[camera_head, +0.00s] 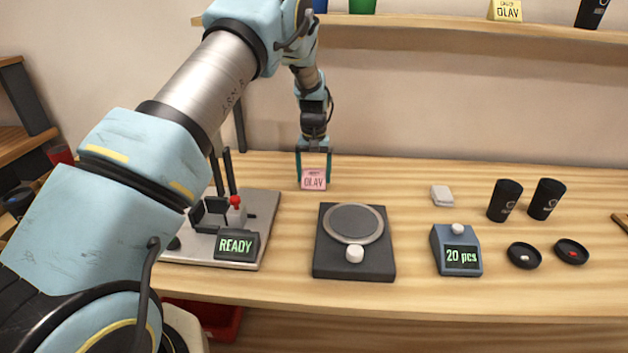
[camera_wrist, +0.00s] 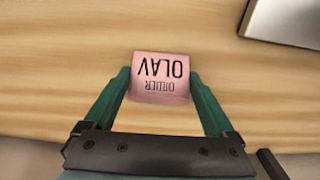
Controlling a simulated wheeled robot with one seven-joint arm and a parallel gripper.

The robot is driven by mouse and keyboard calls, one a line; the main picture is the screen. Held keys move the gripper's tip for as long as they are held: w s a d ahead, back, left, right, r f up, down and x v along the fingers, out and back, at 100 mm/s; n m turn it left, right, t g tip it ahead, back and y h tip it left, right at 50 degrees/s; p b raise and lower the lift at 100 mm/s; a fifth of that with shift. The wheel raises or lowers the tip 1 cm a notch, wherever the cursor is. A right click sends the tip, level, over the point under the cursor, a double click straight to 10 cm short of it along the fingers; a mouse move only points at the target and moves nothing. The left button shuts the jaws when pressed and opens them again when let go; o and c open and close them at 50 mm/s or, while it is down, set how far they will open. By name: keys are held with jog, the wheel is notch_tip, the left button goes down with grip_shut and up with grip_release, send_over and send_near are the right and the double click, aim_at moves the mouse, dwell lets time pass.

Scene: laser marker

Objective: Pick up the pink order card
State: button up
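The pink order card (camera_head: 314,180), marked "OLAV", stands on the wooden table behind the black round-plate device. In the wrist view the card (camera_wrist: 161,76) shows upside down, with "ORDER" and "OLAV" readable. My gripper (camera_head: 314,178) points down at the card, with one teal finger on each side of it. In the wrist view the gripper's fingertips (camera_wrist: 159,77) flank the card's left and right edges. The fingers are wide apart, and narrow gaps seem to show beside the card. Contact cannot be made out for certain.
Left of the card is a grey plate (camera_head: 262,208) with a "READY" display (camera_head: 236,245). In front stands the black device (camera_head: 325,262). A blue counter (camera_head: 458,252) reads "20 pcs". Black cups (camera_head: 505,201) stand at right. A shelf (camera_head: 440,32) runs above the back.

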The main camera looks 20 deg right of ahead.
jog(key=c, duration=0.7)
